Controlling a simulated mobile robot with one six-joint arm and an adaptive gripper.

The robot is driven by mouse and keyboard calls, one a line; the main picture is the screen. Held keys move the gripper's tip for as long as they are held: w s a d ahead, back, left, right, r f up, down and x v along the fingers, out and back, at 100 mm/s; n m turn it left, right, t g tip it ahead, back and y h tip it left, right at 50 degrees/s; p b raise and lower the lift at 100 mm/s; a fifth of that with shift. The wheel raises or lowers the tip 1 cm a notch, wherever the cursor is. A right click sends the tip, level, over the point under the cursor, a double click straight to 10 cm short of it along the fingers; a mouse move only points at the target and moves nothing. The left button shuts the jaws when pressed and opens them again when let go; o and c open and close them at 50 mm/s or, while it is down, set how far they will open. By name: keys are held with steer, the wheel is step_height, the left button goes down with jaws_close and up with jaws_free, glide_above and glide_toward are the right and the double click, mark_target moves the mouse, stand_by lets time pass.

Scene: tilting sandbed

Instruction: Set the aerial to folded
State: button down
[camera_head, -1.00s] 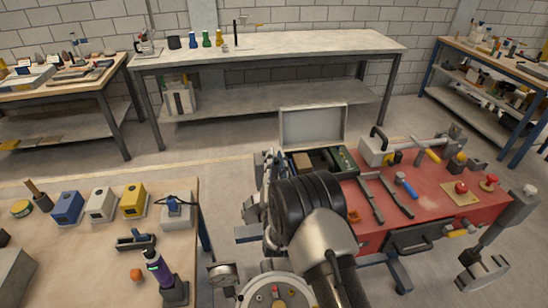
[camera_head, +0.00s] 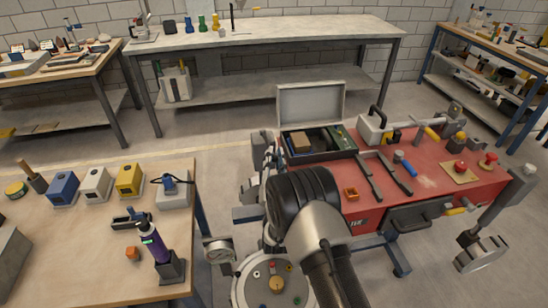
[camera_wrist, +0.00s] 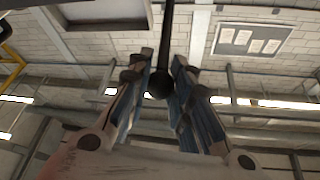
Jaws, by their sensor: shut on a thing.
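The aerial (camera_wrist: 166,30) shows in the wrist view as a thin black rod with a dark round knob at its end. The rod comes down from the top edge of the picture, and the knob sits between the fingers. My gripper (camera_wrist: 162,68) is shut on the aerial near the knob, with one blue-grey finger on each side. The aerial's base lies outside the wrist view. In the head view my own arm fills the lower middle, and I cannot make out the gripper or the aerial there.
A red workbench (camera_head: 440,190) with tools and an open case (camera_head: 312,104) stands right of my arm. A wooden table (camera_head: 85,225) with coloured boxes and a purple-black bottle is at left. A long pale bench (camera_head: 300,35) stands behind. Bare floor lies between them.

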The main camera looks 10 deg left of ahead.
steer(key=c, duration=1.9)
jaws_free()
steer(key=shift+o, duration=1.2)
steer(key=shift+s+d+r, duration=0.1)
steer(key=shift+s, duration=0.1)
steer(key=shift+o, duration=1.3)
steer(key=shift+w, duration=0.1)
steer(key=shift+r, duration=0.1)
step_height(320, 180, up, 10)
steer(key=shift+f, duration=0.1)
steer(key=shift+c, duration=0.3)
